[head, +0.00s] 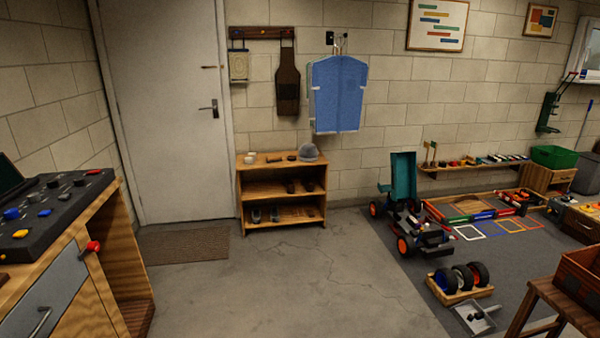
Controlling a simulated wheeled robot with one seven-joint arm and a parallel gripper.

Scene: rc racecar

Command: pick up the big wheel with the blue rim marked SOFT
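Several dark wheels stand in a row in a low wooden tray (457,298) on the floor at the lower right. The leftmost big wheel with a blue rim (445,281) stands at the tray's left end. Next to it is a wheel with a pale rim (463,278), and at the right end a wheel with a red rim (480,274). The wheels are too small here for any word such as SOFT to be read. My gripper is not in view.
A metal dustpan (475,318) lies in front of the tray. A wooden stool (545,290) with a reddish-brown crate (580,280) stands at right. A racecar (415,225) stands behind the tray. The concrete floor (300,280) is clear; a control bench (75,240) is at left.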

